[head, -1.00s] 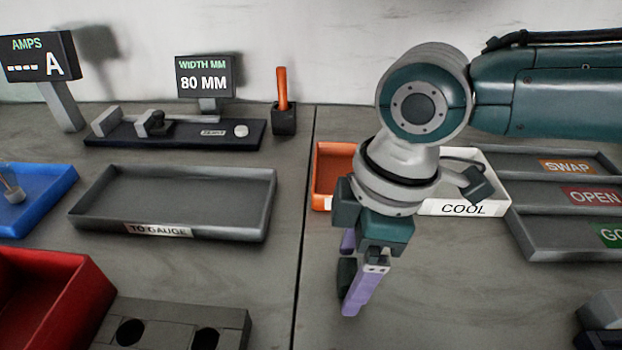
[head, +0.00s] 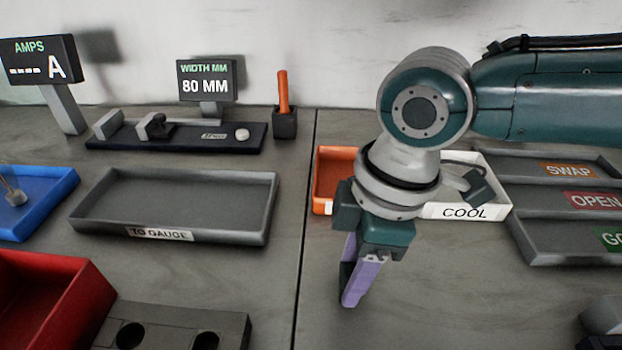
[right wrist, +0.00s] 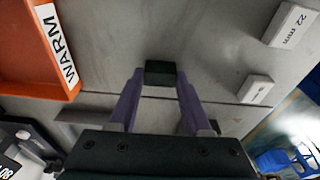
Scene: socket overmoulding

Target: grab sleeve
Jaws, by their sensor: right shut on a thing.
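My right gripper (head: 348,284) points down over the bench in front of the orange tray, in the head view. Its purple fingers are shut on a small dark block-like piece, presumably the sleeve (head: 346,272), mostly hidden by the near finger. In the right wrist view the dark piece (right wrist: 160,73) sits between the fingertips (right wrist: 160,82). Whether it touches the bench is hard to tell. My left gripper is not in view.
An orange tray (head: 326,180) and a white COOL tray (head: 490,190) stand behind the gripper. A grey TO GAUGE tray (head: 262,222), red bin (head: 90,300) and holed block (head: 170,318) lie left.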

